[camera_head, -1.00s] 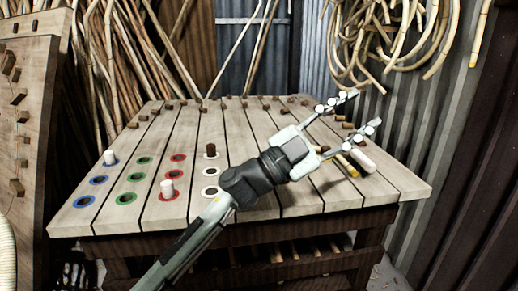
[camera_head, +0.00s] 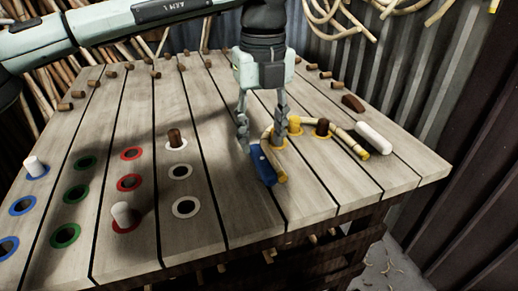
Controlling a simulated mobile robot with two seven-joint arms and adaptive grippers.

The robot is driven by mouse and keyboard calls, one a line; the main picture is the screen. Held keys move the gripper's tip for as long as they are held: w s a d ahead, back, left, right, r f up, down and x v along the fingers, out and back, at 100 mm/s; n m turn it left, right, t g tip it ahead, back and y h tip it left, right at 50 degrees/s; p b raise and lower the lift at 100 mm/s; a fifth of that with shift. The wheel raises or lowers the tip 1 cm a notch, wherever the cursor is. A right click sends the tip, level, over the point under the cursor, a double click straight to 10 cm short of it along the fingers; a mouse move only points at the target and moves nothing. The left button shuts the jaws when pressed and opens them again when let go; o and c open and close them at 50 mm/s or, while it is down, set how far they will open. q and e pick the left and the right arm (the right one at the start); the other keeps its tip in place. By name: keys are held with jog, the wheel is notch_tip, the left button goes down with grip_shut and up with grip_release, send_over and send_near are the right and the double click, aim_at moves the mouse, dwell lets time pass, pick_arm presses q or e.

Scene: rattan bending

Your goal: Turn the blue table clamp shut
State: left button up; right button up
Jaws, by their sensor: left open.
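The blue table clamp (camera_head: 261,166) sits on the plank table right of its middle, against a short pale rattan piece (camera_head: 279,165). My left gripper (camera_head: 262,138) points down just behind the clamp. Its two fingers are apart, one on either side of the clamp's back end as seen here. I cannot tell whether they touch the clamp. The clamp's far end is partly hidden by the fingers. My right gripper is not in view.
Pegs and coloured ringed holes fill the left side of the table (camera_head: 225,215). The front middle is clear.

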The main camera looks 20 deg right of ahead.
aim_at(262, 159)
pick_arm(q)
notch_tip(262, 159, down, 5)
jog(key=shift+r, duration=0.1)
dwell(0.3)
grip_shut()
